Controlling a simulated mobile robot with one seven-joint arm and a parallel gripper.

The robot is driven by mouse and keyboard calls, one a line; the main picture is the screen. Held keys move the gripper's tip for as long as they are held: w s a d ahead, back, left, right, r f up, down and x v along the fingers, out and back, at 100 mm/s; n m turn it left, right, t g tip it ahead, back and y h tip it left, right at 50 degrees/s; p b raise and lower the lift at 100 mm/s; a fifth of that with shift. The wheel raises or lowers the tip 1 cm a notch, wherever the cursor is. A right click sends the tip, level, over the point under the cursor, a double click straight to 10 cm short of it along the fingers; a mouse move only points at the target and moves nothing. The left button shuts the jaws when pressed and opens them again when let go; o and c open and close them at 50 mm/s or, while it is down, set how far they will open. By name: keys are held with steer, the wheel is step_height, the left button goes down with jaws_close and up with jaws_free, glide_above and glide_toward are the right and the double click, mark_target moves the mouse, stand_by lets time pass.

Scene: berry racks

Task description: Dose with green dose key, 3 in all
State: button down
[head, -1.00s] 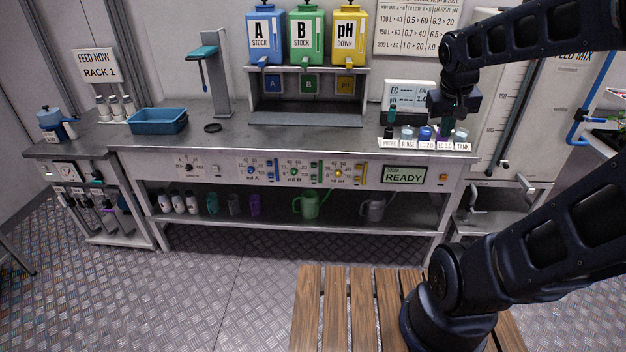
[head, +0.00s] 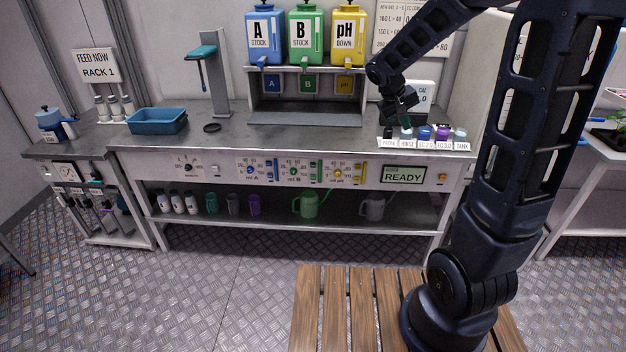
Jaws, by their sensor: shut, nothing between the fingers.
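The dosing panel on the front of the bench carries a blue, a green and a yellow section. The green section has a round green dial (head: 294,171) and an upright green key (head: 316,171) to its right. The green B stock canister (head: 306,34) stands above on the shelf. A display (head: 404,174) at the panel's right reads READY. My gripper (head: 404,117) is shut and empty, low over the probe and rinse places at the back right of the bench, well above and right of the green key. Its fingertips are small and dark.
A row of labelled cups (head: 425,133) stands near my gripper, with a meter (head: 424,92) behind. A blue tray (head: 157,121) and a dispenser stand (head: 220,75) are on the left of the bench. Bottles, cups and a green watering can (head: 306,204) sit on the lower shelf.

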mark_target(313, 177)
steer(key=w+a+f+n+t+h, duration=0.2)
steer(key=w+a+f+n+t, duration=0.15)
steer(key=w+a+f, duration=1.25)
steer(key=a+f+n+t, duration=0.1)
steer(key=a+f+n, duration=0.1)
steer(key=a+f, duration=0.3)
steer(key=s+a+f+n+t, duration=0.1)
steer(key=a+f, duration=0.4)
steer(key=f, duration=0.8)
steer(key=a+f+n+t+y, duration=0.1)
steer(key=a+f+n, duration=0.2)
steer(key=f, duration=0.6)
steer(key=shift+s+a, duration=0.15)
steer(key=shift+a, duration=1.1)
steer(key=shift+t, duration=0.25)
steer(key=shift+w, duration=4.4)
steer(key=shift+w, duration=0.25)
steer(key=shift+w, duration=0.2)
